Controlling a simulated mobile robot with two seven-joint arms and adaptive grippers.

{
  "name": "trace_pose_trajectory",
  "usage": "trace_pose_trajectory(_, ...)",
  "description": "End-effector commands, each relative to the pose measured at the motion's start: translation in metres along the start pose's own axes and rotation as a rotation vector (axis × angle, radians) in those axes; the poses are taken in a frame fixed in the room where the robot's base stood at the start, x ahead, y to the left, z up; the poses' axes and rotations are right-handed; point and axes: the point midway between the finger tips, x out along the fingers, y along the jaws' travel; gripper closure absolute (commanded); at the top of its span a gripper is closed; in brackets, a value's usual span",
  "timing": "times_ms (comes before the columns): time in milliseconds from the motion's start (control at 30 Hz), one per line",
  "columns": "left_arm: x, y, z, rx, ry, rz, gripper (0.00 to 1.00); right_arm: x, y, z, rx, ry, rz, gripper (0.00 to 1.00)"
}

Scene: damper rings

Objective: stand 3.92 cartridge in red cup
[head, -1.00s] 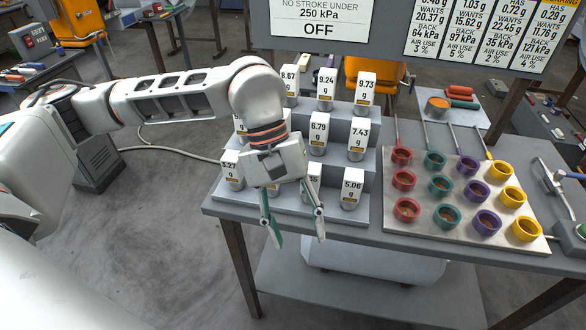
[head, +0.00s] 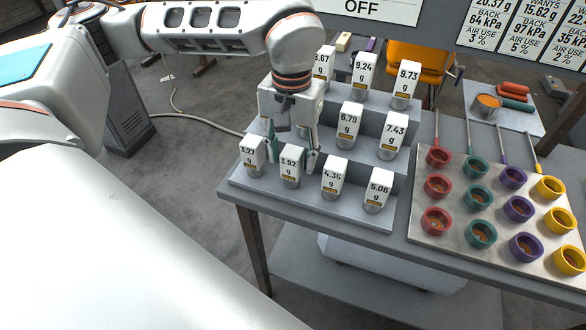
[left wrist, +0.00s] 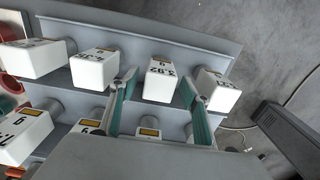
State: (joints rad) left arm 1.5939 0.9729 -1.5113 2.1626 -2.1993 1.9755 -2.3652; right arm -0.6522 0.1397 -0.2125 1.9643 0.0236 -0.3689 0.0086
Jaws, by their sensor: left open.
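The 3.92 cartridge (head: 290,164), a white block on a grey metal cylinder, stands upright on the lowest step of the rack, between the 3.27 and 4.35 cartridges. It also shows in the left wrist view (left wrist: 160,80). My left gripper (head: 291,158) is open and empty, just behind and above it. In the wrist view its green-padded fingers (left wrist: 157,88) lie on either side of the 3.92 cartridge; contact is not clear. Three red cups stand in the left column of the plate: back (head: 438,157), middle (head: 437,186) and front (head: 435,221). My right gripper is out of view.
Close neighbours are the 3.27 (head: 251,155) and 4.35 (head: 333,178) cartridges. The 6.79 cartridge (head: 348,125) stands on the step behind. Teal, purple and yellow cups fill the rest of the metal plate (head: 425,245). A sign hangs above the bench.

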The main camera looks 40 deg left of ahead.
Motion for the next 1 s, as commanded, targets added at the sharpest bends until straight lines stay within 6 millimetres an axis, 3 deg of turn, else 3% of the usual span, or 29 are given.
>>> trace_pose_trajectory(300, 0.042, 0.002, 0.005, 0.000, -0.004, -0.001, 0.53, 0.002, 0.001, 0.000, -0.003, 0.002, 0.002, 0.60)
trace_pose_trajectory(567, 0.044, 0.002, 0.004, 0.000, -0.001, 0.001, 0.53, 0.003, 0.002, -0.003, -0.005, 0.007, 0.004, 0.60)
trace_pose_trajectory(600, 0.044, 0.002, 0.004, 0.000, -0.001, 0.001, 0.55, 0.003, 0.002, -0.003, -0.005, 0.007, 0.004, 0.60)
trace_pose_trajectory(767, 0.044, 0.002, 0.004, 0.000, -0.001, 0.001, 0.97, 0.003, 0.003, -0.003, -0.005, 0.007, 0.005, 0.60)
trace_pose_trajectory(1000, 0.044, 0.002, 0.004, 0.000, -0.001, 0.001, 0.97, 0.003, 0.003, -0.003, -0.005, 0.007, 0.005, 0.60)
